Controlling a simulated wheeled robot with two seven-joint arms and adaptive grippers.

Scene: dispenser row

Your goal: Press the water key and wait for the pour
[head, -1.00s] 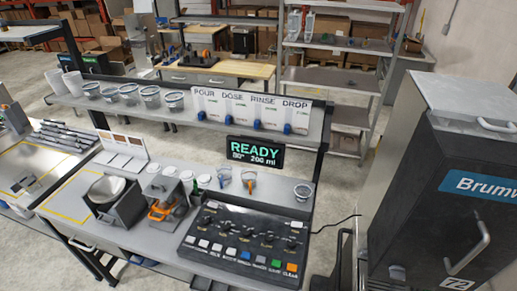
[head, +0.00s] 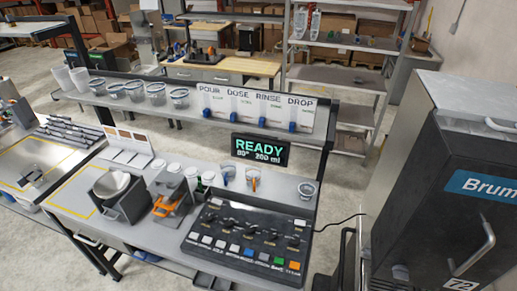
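The dark key panel (head: 245,230) lies on the bench right of centre, with several knobs and a front row of coloured keys. The row runs from white keys at the left through a blue key (head: 248,253) to a green key (head: 279,261) and an orange key (head: 294,266). The key labels are too small to read, so I cannot tell which is the water key. Neither of my grippers shows in the head view.
Cups (head: 226,174) stand behind the panel. A raised shelf (head: 190,118) carries glass vessels and dispensers labelled POUR, DOSE, RINSE, DROP. A black scale-like device (head: 118,205) stands left of the panel.

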